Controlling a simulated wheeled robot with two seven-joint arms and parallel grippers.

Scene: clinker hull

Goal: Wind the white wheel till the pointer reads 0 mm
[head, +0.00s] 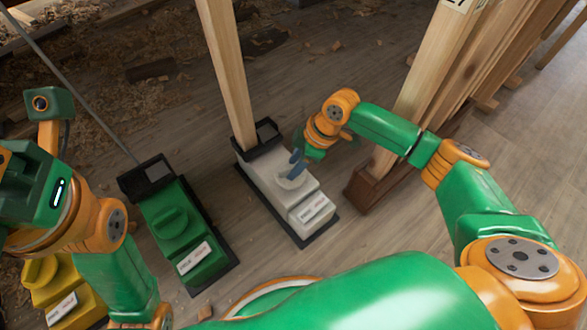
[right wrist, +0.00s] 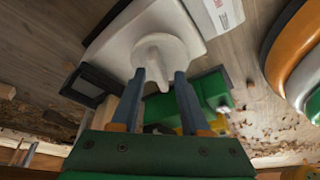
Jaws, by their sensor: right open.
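The white jack (head: 280,188) stands on a dark base on the floor, a wooden post resting at its black-framed back end. Its white wheel (right wrist: 157,52) is round with a raised grip bar across it; in the head view it is partly covered by my right gripper (head: 297,163). In the right wrist view, my right gripper (right wrist: 161,76) has its two blue-grey fingers apart, tips at the wheel. The bar's end appears between them; I cannot tell whether they touch it. No pointer or scale reading can be made out. My left arm shows at the left, its fingers out of sight.
A green unit (head: 180,230) with a similar knob stands left of the white one, and a yellow unit (head: 50,285) is further left. A wooden post (head: 410,95) in a brown foot stands close to my right forearm. Wood shavings litter the floor behind.

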